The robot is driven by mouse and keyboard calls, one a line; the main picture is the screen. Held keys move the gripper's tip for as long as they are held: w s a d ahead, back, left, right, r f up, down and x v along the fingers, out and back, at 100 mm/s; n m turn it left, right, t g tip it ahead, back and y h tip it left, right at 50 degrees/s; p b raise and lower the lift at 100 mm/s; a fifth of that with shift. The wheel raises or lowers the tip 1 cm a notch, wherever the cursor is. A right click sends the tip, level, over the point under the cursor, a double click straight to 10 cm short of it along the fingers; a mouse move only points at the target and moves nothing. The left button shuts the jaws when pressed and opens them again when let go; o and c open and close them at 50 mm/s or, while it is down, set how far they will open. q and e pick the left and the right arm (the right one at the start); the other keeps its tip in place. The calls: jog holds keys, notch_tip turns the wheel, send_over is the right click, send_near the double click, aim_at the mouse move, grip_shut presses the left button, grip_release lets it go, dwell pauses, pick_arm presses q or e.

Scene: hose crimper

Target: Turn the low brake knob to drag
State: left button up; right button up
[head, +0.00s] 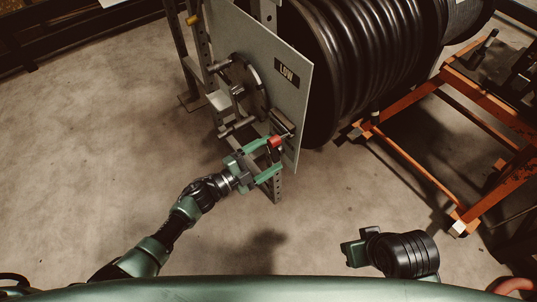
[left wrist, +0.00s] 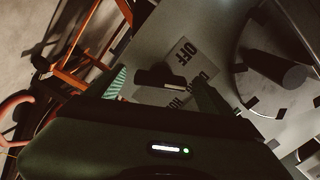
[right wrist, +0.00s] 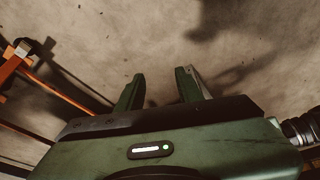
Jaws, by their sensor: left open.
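The grey panel (head: 285,100) marked LOW stands upright in front of the hose reel. In the left wrist view, a plate (left wrist: 190,65) on it reads OFF, with a partly covered word below. A dark knob or short lever (left wrist: 160,79) sticks out there. A small red part (head: 275,142) shows near the panel's lower edge in the head view; I cannot tell whether it belongs to the knob. My left gripper (head: 272,158) is open, with its fingers to either side of the knob, apparently not closed on it. My right gripper (right wrist: 160,85) is open and empty over the floor.
A round hub with a dark crank handle (left wrist: 275,72) sits beside the plate on the panel. The black hose reel (head: 350,60) is behind the panel. An orange frame (head: 420,170) stands at the right. The concrete floor in front is clear.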

pick_arm(q)
jog(key=p+v, duration=0.1)
jog(key=v, duration=0.7)
pick_arm(e)
jog(key=x, duration=0.3)
jog(key=shift+w, duration=0.1)
pick_arm(q)
jog(key=shift+w+d, duration=0.1)
